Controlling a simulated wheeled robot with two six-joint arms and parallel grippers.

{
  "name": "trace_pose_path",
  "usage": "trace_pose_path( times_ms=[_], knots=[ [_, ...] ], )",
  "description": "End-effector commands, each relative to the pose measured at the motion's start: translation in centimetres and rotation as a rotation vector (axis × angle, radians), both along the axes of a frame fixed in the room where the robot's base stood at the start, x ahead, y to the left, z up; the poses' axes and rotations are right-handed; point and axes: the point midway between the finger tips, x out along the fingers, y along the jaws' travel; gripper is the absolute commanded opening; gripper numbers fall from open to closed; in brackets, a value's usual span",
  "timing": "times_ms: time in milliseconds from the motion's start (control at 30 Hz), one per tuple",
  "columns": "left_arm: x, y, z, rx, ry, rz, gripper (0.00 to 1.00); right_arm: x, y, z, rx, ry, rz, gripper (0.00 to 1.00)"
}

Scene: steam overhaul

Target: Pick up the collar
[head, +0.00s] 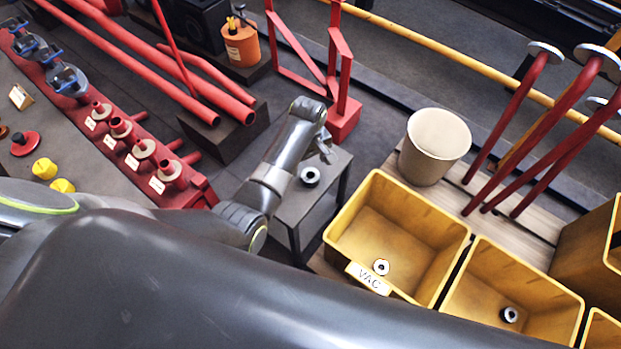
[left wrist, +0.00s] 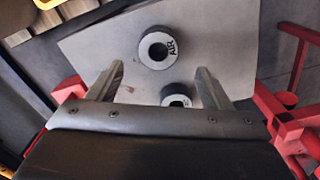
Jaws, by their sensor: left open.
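A small grey stand (head: 335,183) bears a ring-shaped collar (head: 310,176) with a dark hole. In the left wrist view, two collars show on the stand's pale top (left wrist: 225,40). One collar (left wrist: 158,47), marked AIR, lies in full view beyond the fingertips. The other collar (left wrist: 177,95) is nearer, between the fingers in the picture and partly hidden by the gripper body; its label is mostly covered. My left gripper (head: 326,150) is above the stand, open and empty, also seen in the left wrist view (left wrist: 160,72). My right gripper does not show.
A beige bucket (head: 435,145) stands behind. A red frame (head: 343,115) rises behind the stand. A red manifold (head: 130,147) lies left.

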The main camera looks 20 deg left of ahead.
Motion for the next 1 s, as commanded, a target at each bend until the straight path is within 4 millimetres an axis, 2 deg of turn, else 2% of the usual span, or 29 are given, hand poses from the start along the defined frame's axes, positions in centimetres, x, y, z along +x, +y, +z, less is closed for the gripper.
trace_pose_path(
  times_ms=[233, 500, 800, 833, 1000],
  knots=[
    [-0.1, -0.1, -1.9, 0.000, 0.001, 0.000, 0.73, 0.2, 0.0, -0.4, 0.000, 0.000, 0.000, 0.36],
    [-0.2, -0.6, -5.7, 0.001, 0.001, 0.000, 0.73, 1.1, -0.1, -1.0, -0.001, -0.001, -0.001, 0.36],
    [-0.2, -0.6, -6.2, 0.000, -0.001, 0.000, 0.73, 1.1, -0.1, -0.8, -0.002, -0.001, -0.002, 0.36],
    [-0.2, -0.6, -6.2, 0.000, -0.001, 0.000, 0.71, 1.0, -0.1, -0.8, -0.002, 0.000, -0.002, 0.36],
    [-0.2, -0.6, -6.2, 0.000, -0.001, 0.000, 0.49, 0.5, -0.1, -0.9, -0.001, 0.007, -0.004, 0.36]
  ],
)
